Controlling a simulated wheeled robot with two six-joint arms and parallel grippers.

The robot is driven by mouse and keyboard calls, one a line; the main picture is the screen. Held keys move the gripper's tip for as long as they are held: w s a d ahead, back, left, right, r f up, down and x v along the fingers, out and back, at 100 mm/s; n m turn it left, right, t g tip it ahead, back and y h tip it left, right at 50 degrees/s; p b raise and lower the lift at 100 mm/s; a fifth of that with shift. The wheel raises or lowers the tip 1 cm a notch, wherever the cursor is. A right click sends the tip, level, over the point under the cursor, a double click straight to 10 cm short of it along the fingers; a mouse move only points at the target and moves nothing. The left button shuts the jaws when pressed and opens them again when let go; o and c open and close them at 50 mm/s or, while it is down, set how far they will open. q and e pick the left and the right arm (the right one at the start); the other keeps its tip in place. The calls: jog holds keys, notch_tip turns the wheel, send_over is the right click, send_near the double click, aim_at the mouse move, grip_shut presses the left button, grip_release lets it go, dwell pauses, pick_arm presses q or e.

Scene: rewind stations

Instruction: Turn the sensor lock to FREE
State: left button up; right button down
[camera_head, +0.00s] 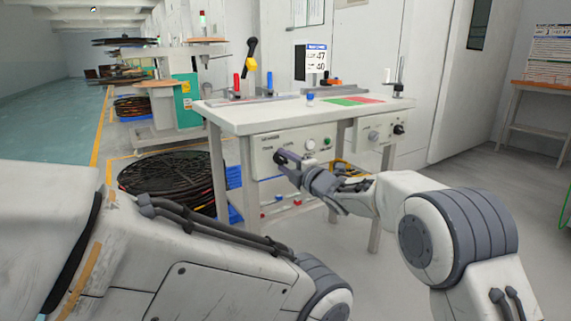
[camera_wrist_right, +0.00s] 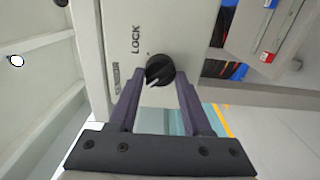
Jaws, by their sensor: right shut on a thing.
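The sensor lock is a round black knob (camera_wrist_right: 160,70) with a white pointer mark, on a pale panel in the right wrist view. The pointer is aimed toward the lower left of that picture. The word LOCK is printed above and left of the knob, with SENSOR lower down; I see no FREE label. My right gripper (camera_wrist_right: 159,80) is shut on the knob, one finger on each side. In the head view my right gripper (camera_head: 283,158) is at the left end of the table's front panel (camera_head: 300,145) and hides the knob. My left gripper is out of view.
A second panel (camera_head: 375,131) with a black knob is to the right. Stacked dark coils (camera_head: 165,182) lie on the floor at left.

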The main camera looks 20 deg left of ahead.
jog(key=shift+s+a+f, duration=0.1)
jog(key=shift+a+f, duration=0.05)
jog(key=shift+c, duration=1.7)
grip_release()
jog(key=shift+s+d+r, duration=0.2)
jog(key=shift+s+d, duration=0.05)
jog(key=shift+d, duration=0.3)
jog(key=p+v, duration=0.2)
jog(key=v, duration=0.7)
jog(key=shift+s+f, duration=0.15)
jog(key=shift+s, duration=0.05)
jog(key=shift+d, duration=0.15)
